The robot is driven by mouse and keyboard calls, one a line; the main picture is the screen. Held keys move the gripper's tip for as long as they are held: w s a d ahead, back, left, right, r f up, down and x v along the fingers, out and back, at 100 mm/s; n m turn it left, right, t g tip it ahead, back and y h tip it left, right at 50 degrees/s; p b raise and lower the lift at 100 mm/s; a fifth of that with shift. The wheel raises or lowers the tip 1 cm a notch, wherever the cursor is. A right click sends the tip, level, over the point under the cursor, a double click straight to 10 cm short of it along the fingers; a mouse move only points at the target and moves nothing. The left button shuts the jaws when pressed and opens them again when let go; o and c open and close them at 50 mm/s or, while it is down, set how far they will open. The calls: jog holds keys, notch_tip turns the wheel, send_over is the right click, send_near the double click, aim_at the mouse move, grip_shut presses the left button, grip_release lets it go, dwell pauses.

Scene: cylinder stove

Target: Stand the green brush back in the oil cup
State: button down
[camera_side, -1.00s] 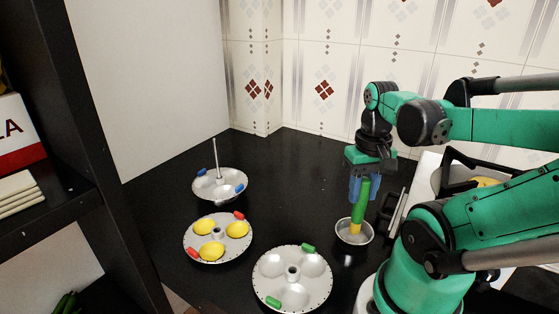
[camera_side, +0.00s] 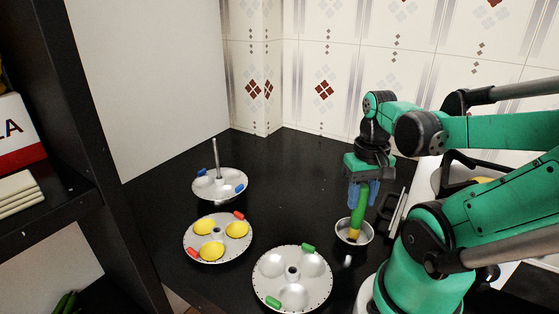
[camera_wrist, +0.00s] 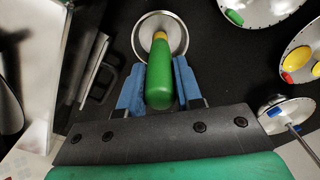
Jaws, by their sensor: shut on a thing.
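The green brush (camera_side: 360,213) has a green handle and a yellow lower part. My gripper (camera_side: 363,191), with blue fingers, is shut on its upper handle. The brush leans slightly, its top to the right in the side view. Its lower end is inside the rim of the small metal oil cup (camera_side: 368,238); whether it touches the bottom is hidden. In the wrist view, the brush (camera_wrist: 160,82) lies between the blue fingers of my gripper (camera_wrist: 159,80), with the round oil cup (camera_wrist: 178,27) around its far end.
A round metal plate with green pieces (camera_side: 317,283) stands left of the cup. Farther left are a plate with yellow and red pieces (camera_side: 218,257) and a plate with blue pieces and an upright rod (camera_side: 216,190). Black counter is clear behind the cup.

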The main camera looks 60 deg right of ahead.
jog(key=shift+f, duration=0.1)
jog(key=c, duration=0.5)
grip_release()
jog(key=shift+r, duration=2.75)
